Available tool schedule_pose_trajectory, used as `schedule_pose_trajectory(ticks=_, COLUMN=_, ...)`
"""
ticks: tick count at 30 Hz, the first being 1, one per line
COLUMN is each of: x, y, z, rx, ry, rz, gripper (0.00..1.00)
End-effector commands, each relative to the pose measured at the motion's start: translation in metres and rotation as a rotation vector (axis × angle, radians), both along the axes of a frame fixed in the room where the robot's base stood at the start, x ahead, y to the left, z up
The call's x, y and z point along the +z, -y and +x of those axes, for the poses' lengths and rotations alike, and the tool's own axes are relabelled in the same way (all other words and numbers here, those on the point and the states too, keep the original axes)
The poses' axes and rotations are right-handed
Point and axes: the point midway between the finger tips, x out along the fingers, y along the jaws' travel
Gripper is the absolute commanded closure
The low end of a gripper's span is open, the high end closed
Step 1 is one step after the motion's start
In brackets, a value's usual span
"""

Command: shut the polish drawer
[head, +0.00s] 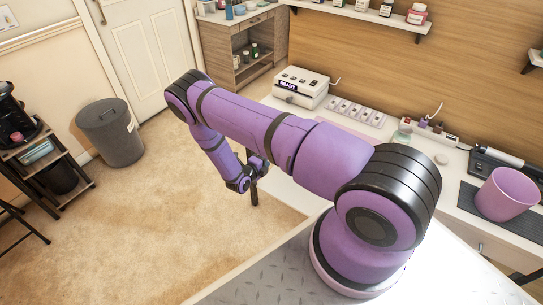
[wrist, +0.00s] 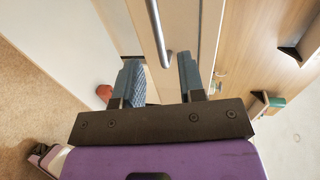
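In the wrist view a drawer front (wrist: 185,30), pale wood, carries a silver bar handle (wrist: 157,30). My gripper (wrist: 158,62) is open, and the near end of the handle shows between its two blue-grey fingers. I cannot tell whether the fingers touch it. A small red object (wrist: 104,92) shows beside the left finger, partly hidden; I cannot tell whether it lies inside a drawer. In the head view my gripper (head: 255,185) hangs beside the white desk's near left edge. My arm hides the desk front there, so how far the drawer stands out cannot be seen.
The white desk (head: 285,185) holds a white device (head: 301,87), a tray of small items (head: 357,112) and a pink cup (head: 506,194). A wooden cabinet (head: 245,50) and grey bin (head: 111,132) stand farther back. The carpet (head: 150,215) left of my gripper is clear.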

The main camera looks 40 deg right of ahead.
Motion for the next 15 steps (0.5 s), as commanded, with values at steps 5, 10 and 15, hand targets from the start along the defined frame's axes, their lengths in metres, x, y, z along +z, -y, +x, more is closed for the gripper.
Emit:
schedule_pose_trajectory(ticks=5, x=0.005, y=-0.022, z=-0.008, rx=0.0, ry=0.0, rz=0.001, gripper=0.63)
schedule_pose_trajectory(ticks=10, x=0.007, y=-0.03, z=-0.011, rx=0.0, ry=0.0, rz=0.001, gripper=0.63)
schedule_pose_trajectory(ticks=15, x=0.007, y=-0.03, z=-0.011, rx=0.0, ry=0.0, rz=0.001, gripper=0.63)
